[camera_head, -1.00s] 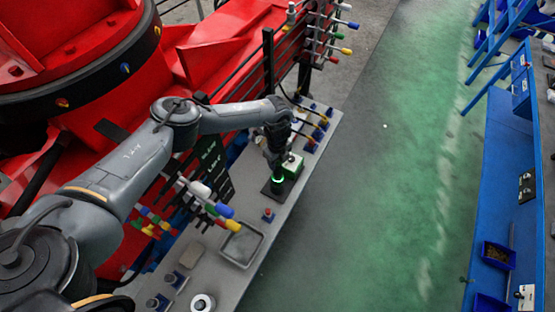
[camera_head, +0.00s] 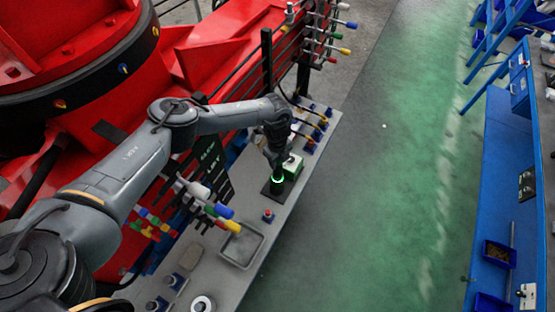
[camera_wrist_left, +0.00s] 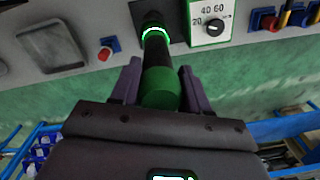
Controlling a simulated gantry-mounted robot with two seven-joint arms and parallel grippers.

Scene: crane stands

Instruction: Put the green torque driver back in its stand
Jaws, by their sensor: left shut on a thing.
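The torque driver (camera_wrist_left: 160,88) has a green cap and a black body. In the left wrist view it stands between the two fingers of my left gripper (camera_wrist_left: 160,76), which is shut on it. Its far end meets a glowing green ring (camera_wrist_left: 154,33) at the dark stand (camera_wrist_left: 172,22). In the head view my left gripper (camera_head: 277,160) is directly above the black stand (camera_head: 278,192), with the lit ring just below it. The gripper hides most of the driver there. I cannot tell how deep the driver sits. My right gripper is not in view.
A green and white dial box (camera_head: 293,167) stands close beside the stand. A red button (camera_head: 268,215) and a shallow grey tray (camera_head: 241,246) are on the same grey bench (camera_head: 222,268). Colour-tipped handles (camera_head: 222,211) stick out from the red machine. The green floor is clear.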

